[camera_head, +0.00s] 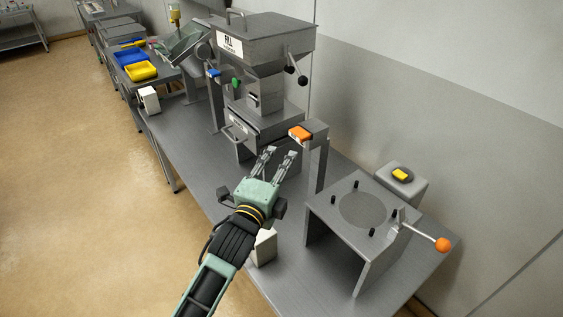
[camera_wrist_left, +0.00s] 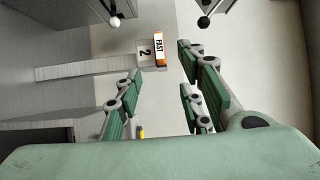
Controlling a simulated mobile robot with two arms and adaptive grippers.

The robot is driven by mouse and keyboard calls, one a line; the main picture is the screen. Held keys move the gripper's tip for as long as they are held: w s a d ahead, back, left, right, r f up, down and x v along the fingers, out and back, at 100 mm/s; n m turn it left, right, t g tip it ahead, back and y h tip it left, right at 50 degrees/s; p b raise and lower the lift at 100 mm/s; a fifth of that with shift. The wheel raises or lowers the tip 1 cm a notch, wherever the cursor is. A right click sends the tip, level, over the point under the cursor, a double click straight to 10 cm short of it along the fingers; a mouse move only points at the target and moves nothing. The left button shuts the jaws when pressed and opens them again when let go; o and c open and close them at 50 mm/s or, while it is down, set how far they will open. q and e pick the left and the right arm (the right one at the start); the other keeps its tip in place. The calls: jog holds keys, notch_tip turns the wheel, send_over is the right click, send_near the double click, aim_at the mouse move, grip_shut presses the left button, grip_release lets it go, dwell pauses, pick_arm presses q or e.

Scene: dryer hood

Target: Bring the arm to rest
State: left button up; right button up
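My left gripper (camera_head: 280,153) reaches over the grey bench, its fingers toward the machine labelled "FILL" and the orange-topped post. Its fingers are apart, with nothing visible between them. In the left wrist view the gripper (camera_wrist_left: 160,65) also shows open, with green finger pads on both sides. The orange-topped post (camera_head: 301,133) stands just beyond the fingertips in the head view. Its head, marked "FAST" and "2" (camera_wrist_left: 150,52), appears beyond the open fingers in the wrist view. My right gripper is not in view.
The hopper machine (camera_head: 265,45) stands behind the gripper. A grey stand (camera_head: 330,215) with an orange-knobbed lever (camera_head: 442,244) is at right. A white box (camera_head: 264,246) sits beside my forearm. Blue (camera_head: 130,57) and yellow (camera_head: 141,71) bins lie far left. Floor at left is clear.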

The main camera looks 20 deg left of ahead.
pick_arm(q)
jog(key=s+a+f+n+g+y, duration=0.1)
jog(key=s+a+f+n+g, duration=0.1)
jog(key=s+f+n+g, duration=0.4)
jog(key=s+a+f+n+g+y, duration=0.15)
jog(key=s+f+n, duration=0.25)
jog(key=s+f, duration=0.5)
jog(key=s+a+f+n+g, duration=0.1)
jog(key=s+f+n+g, duration=0.25)
jog(key=s, duration=0.65)
jog(key=s+f+n+g, duration=0.3)
jog(key=s+n+g, duration=0.1)
jog(key=s, duration=0.6)
notch_tip(320, 180, down, 28)
jog(key=s+b, duration=0.2)
jog(key=s+a+f+g+b, duration=0.1)
jog(key=s+a+f+g, duration=0.1)
jog(key=s+f, duration=1.4)
jog(key=shift+s+a+f+m+h, duration=0.25)
jog(key=shift+a+m+h, duration=0.1)
jog(key=shift+a, duration=0.2)
